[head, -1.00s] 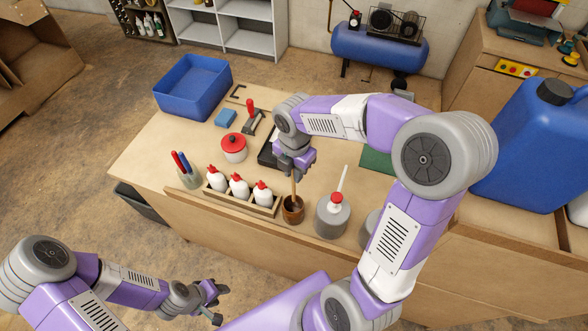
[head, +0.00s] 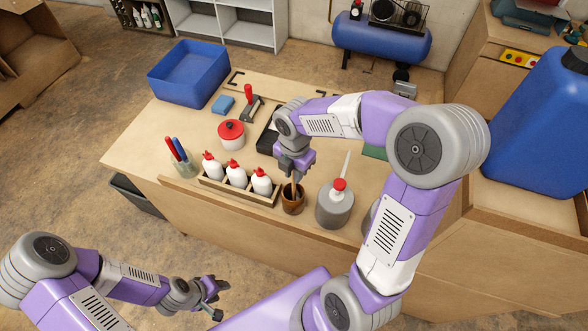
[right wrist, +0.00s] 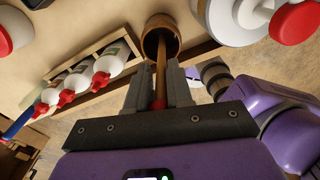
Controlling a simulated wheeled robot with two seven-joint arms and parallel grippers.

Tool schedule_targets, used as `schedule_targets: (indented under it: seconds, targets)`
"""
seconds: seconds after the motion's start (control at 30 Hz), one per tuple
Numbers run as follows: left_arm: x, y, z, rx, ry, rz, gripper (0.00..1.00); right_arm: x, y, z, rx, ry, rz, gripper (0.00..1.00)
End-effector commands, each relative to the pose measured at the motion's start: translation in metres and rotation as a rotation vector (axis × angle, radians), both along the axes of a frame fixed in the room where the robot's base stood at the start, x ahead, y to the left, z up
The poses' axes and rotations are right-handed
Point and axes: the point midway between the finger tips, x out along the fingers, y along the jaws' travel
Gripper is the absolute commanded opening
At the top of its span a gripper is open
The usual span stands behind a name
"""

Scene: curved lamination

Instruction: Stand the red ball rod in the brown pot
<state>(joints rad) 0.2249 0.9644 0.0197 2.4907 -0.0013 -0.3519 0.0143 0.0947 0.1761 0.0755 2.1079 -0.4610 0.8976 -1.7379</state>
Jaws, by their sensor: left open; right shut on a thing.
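The brown pot (head: 292,205) stands on the workbench near its front edge, beside a row of white bottles. My right gripper (head: 295,174) is directly above the pot, shut on the red ball rod (head: 294,188). In the right wrist view the rod's wooden shaft (right wrist: 161,55) runs from between the fingers (right wrist: 160,82) into the mouth of the pot (right wrist: 151,45). The rod's red end (right wrist: 159,103) shows between the fingers near the palm. Whether the lower end touches the bottom is hidden. My left gripper (head: 216,290) is open and empty, low in front of the bench.
A wooden rack of white bottles with red caps (head: 236,175) is just left of the pot. A grey container with a red cap (head: 335,204) stands close on its right. A red-lidded jar (head: 231,135) and pen cup (head: 180,160) are further left.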

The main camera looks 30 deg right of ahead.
Motion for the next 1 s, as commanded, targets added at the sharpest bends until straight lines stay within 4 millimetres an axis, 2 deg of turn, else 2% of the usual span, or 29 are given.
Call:
schedule_targets:
  seconds: [0.33, 0.37, 0.53, 0.83, 1.0]
  targets:
    - [0.000, 0.000, -0.001, 0.000, 0.000, 0.000, 0.43, 0.000, 0.000, -0.003, 0.000, 0.000, 0.000, 0.00]
    - [0.000, 0.000, -0.001, 0.000, 0.000, 0.000, 0.43, 0.000, 0.000, -0.003, 0.000, 0.000, 0.000, 0.25]
    - [0.000, 0.000, -0.001, 0.000, 0.000, 0.000, 0.43, 0.000, 0.000, -0.002, 0.000, 0.000, 0.000, 0.51]
    - [0.000, 0.000, -0.001, 0.000, 0.000, 0.000, 0.43, 0.000, 0.000, 0.000, 0.000, -0.001, 0.000, 0.51]
    - [0.000, 0.000, 0.004, 0.000, 0.000, 0.000, 0.43, 0.001, 0.000, 0.021, 0.000, -0.004, 0.000, 0.51]
